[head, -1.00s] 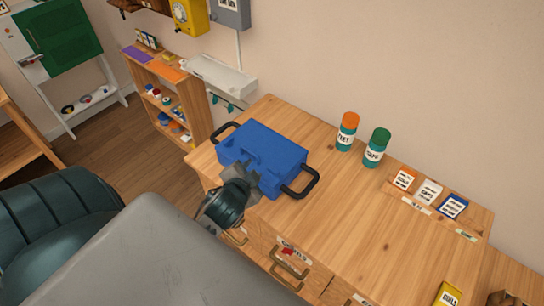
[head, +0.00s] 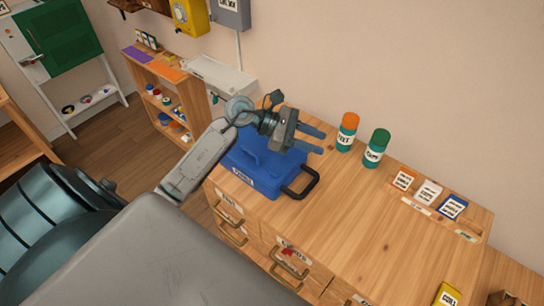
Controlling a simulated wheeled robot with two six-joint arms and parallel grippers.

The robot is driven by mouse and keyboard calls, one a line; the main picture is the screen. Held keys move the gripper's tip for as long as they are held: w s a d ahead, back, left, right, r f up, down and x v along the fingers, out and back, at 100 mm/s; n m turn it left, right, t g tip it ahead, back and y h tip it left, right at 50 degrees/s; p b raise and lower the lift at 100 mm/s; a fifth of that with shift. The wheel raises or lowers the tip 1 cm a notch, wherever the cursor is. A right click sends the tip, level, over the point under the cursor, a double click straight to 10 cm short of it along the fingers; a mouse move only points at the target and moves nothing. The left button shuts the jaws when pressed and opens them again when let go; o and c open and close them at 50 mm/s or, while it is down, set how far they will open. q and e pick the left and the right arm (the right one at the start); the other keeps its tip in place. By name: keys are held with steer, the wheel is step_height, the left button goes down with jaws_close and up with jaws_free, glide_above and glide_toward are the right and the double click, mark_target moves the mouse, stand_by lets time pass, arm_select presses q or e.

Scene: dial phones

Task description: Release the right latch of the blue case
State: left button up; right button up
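The blue case (head: 262,168) stands on the wooden cabinet top. A pale label (head: 243,177) shows on its front, and a black handle (head: 303,184) sticks out at its right end. My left arm covers the case's back and left parts in the head view. I cannot make out the right latch. My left gripper (head: 321,142) appears above the back right of the case, its two blue-grey fingers apart and pointing right, with nothing between them. My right gripper is not in view.
An orange-capped can (head: 347,132) and a green-capped can (head: 376,148) stand right of my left gripper. Small labelled cards (head: 428,192) stand in a rack farther right. The cabinet top (head: 340,210) is clear in front of the cans. Drawers (head: 285,262) are below.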

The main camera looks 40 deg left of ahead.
arm_select(q)
steer(key=a+f+m+g+y, duration=0.3)
steer(key=a+f+y, duration=0.1)
steer(key=a, duration=0.2)
steer(key=m+g+y, duration=0.1)
steer(key=g+y, duration=0.2)
steer(key=y, duration=0.2)
glide_toward(273, 170)
steer(key=b+x, duration=0.6)
steer(key=x, duration=0.2)
steer(key=shift+w+d+f+b, duration=0.1)
steer(key=shift+f+b, duration=0.2)
steer(key=shift+b, duration=0.1)
jaws_close()
